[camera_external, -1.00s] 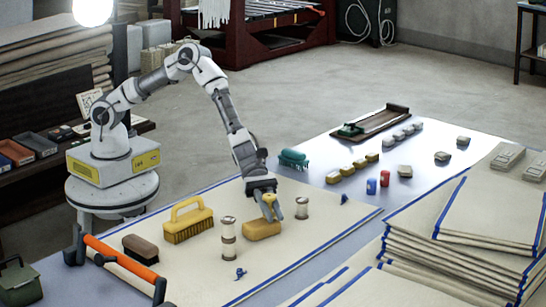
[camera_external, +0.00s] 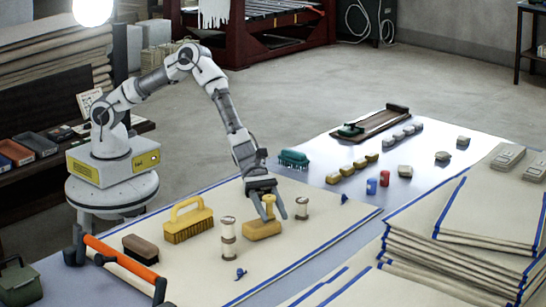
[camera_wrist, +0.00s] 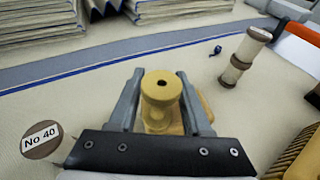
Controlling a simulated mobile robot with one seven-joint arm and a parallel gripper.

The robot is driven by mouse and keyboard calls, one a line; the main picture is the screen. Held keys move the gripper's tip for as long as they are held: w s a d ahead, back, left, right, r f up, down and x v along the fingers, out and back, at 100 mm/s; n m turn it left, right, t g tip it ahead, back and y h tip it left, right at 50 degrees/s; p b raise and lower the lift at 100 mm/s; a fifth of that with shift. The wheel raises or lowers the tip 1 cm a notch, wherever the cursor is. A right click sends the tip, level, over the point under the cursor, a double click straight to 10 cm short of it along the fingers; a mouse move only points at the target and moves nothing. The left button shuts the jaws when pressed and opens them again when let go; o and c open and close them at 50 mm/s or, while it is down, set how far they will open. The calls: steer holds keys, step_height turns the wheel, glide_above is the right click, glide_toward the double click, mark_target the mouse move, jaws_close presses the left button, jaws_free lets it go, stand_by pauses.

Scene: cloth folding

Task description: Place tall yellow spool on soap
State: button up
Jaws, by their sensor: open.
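The tall yellow spool (camera_external: 268,206) stands upright and appears to rest on the yellow soap (camera_external: 262,230), a block lying on the cloth. In the wrist view the spool (camera_wrist: 161,98) shows its top hole, and part of the soap (camera_wrist: 203,108) shows beneath and to the right of it. My gripper (camera_wrist: 160,92) is open, with one finger on each side of the spool and a gap showing at the sides. In the external view my gripper (camera_external: 268,212) is low over the soap. The spool's base is partly hidden.
A tall cream spool (camera_external: 228,237) stands left of the soap, and a shorter one (camera_external: 301,208) stands close on its right. A yellow-handled brush (camera_external: 188,222), a dark brush (camera_external: 140,248) and a blue scrap (camera_external: 241,273) lie nearby. The cloth in front is mostly clear.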

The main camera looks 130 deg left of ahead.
steer(key=p+v, duration=0.2)
steer(key=v, duration=0.9)
steer(key=shift+s+a+r, duration=0.1)
steer(key=shift+s+r, duration=0.05)
steer(key=shift+s, duration=0.05)
steer(key=s+d+r+m+g, duration=0.4)
steer(key=s+d+r+m, duration=0.2)
steer(key=s+m, duration=0.3)
steer(key=s+d+r+m+g, duration=0.3)
steer(key=s+d+r+m, duration=0.3)
steer(key=s+m, duration=0.3)
steer(key=s+a+r+m+y, duration=0.1)
steer(key=s+a+m+y, duration=0.2)
steer(key=s, duration=0.8)
steer(key=s+a+r+m+y, duration=0.2)
steer(key=s+a+m+y, duration=0.2)
steer(key=s+m, duration=0.5)
steer(key=s+a, duration=0.2)
steer(key=shift+a+r, duration=0.3)
steer(key=shift+a, duration=0.05)
steer(key=shift+s, duration=0.1)
step_height(320, 180, up, 19)
steer(key=p, duration=1.9)
